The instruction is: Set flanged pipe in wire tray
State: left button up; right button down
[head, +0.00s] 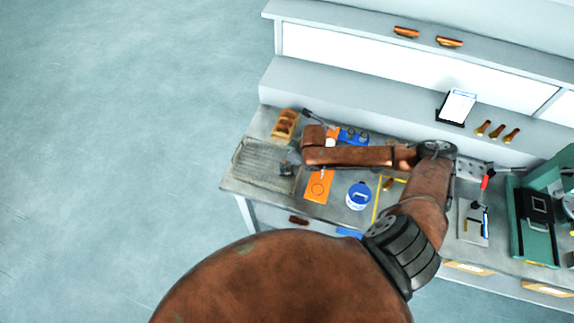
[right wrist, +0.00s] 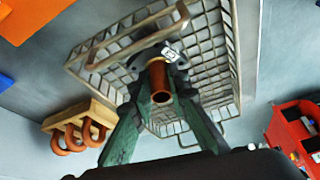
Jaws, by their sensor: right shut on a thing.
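The wire tray (head: 262,165) is a grey mesh basket at the left end of the bench. It also shows in the right wrist view (right wrist: 217,48), behind the fingers. My right gripper (head: 289,160) is at the tray's right side in the head view. In the right wrist view its green fingers (right wrist: 158,92) are shut on the flanged pipe (right wrist: 160,84), a short copper tube with a dark collar. The pipe's open end faces the camera and the tray's mesh lies behind it. I cannot tell whether the pipe touches the tray. My left gripper is not in view.
A wooden rack with copper bends (head: 284,123) stands behind the tray, also in the right wrist view (right wrist: 78,125). An orange sheet (head: 318,187) and a blue-and-white tub (head: 358,195) lie right of the tray. A green machine (head: 535,212) is at far right.

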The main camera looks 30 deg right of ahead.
jog(key=shift+w+f, duration=0.1)
jog(key=shift+f, duration=0.55)
jog(key=shift+f, duration=0.15)
jog(key=c, duration=1.8)
grip_release()
jog(key=shift+c, duration=0.2)
jog(key=v, duration=1.2)
jog(key=shift+b, duration=0.45)
